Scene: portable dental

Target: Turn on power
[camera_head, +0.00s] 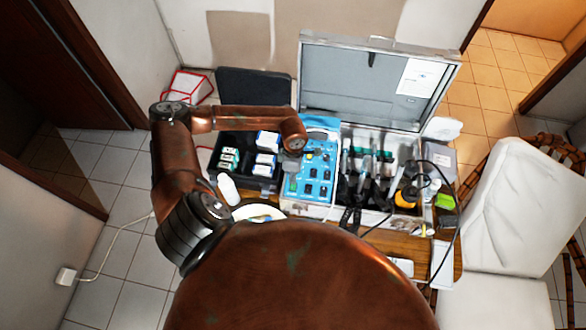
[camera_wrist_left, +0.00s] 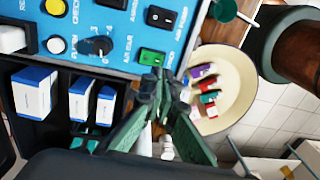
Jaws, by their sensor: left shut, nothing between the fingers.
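The blue control panel (camera_head: 318,172) lies in the open silver case, with knobs and switches on it. In the left wrist view the panel (camera_wrist_left: 118,30) shows a green rocker switch (camera_wrist_left: 152,57), a black rocker switch (camera_wrist_left: 160,17), a black knob (camera_wrist_left: 96,46) and a yellow button (camera_wrist_left: 56,7). The lettering is only partly readable, so I cannot tell which is the power switch. My left gripper (camera_wrist_left: 158,82) is shut and empty, its tips just beside the green switch; contact cannot be told. My right gripper is not in view.
The raised case lid (camera_head: 350,75) stands behind. A black tray with white and blue boxes (camera_wrist_left: 36,92) lies left of the panel. A cream bowl (camera_wrist_left: 240,70) with small coloured items is near the gripper. Tools and cables (camera_head: 405,195) crowd the right compartment.

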